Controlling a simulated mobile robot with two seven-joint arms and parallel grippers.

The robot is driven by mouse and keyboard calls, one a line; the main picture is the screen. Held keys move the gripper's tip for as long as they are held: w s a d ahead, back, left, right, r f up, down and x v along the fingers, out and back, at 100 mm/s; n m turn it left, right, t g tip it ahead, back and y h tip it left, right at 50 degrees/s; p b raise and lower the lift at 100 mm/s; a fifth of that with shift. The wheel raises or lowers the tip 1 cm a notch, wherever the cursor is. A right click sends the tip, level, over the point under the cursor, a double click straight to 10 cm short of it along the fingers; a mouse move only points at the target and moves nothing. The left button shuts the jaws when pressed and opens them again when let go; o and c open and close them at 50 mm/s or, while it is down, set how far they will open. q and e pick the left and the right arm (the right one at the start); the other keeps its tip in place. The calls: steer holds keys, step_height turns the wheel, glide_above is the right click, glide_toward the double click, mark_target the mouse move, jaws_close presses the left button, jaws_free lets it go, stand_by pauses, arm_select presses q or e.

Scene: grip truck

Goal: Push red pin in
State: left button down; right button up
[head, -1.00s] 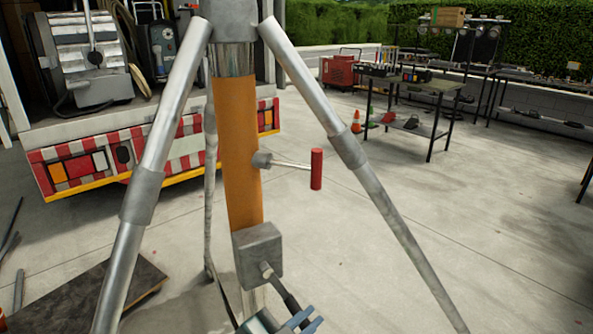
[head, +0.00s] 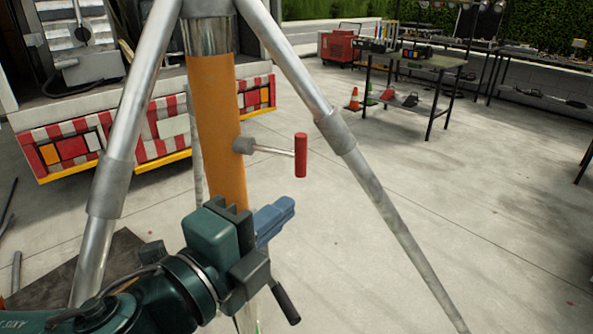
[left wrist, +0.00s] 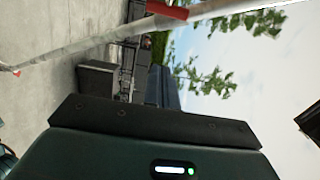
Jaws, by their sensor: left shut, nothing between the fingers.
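The red pin (head: 301,158) has a red upright grip on a thin metal shaft. It sticks out to the right from the orange column (head: 218,125) of a metal tripod, with a clear length of shaft showing. My left gripper (head: 283,213) is below the pin and a little left of its red grip, apart from it. Its blue fingers are shut and empty, pointing right and slightly up. In the left wrist view a red piece, apparently the pin's grip (left wrist: 168,12), shows at the top edge, beyond the fingers (left wrist: 165,88). My right gripper is out of view.
Tripod legs slant down on both sides, the left leg (head: 123,145) and the right leg (head: 362,180). A small crank handle (head: 285,302) sits low, below my gripper. A striped truck rear (head: 65,150) is behind.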

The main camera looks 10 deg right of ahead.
mark_target(301, 168)
arm_select(q)
steer(key=w+d, duration=0.1)
steer(key=w, duration=0.2)
steer(key=w+d, duration=0.2)
steer(key=w, duration=0.1)
steer(key=w+d+b, duration=0.1)
steer(key=w+d, duration=0.1)
steer(key=w, duration=0.1)
steer(key=shift+w+r, duration=0.1)
steer(key=shift+w, duration=0.05)
steer(key=shift+w+a, duration=0.2)
steer(key=shift+w, duration=0.2)
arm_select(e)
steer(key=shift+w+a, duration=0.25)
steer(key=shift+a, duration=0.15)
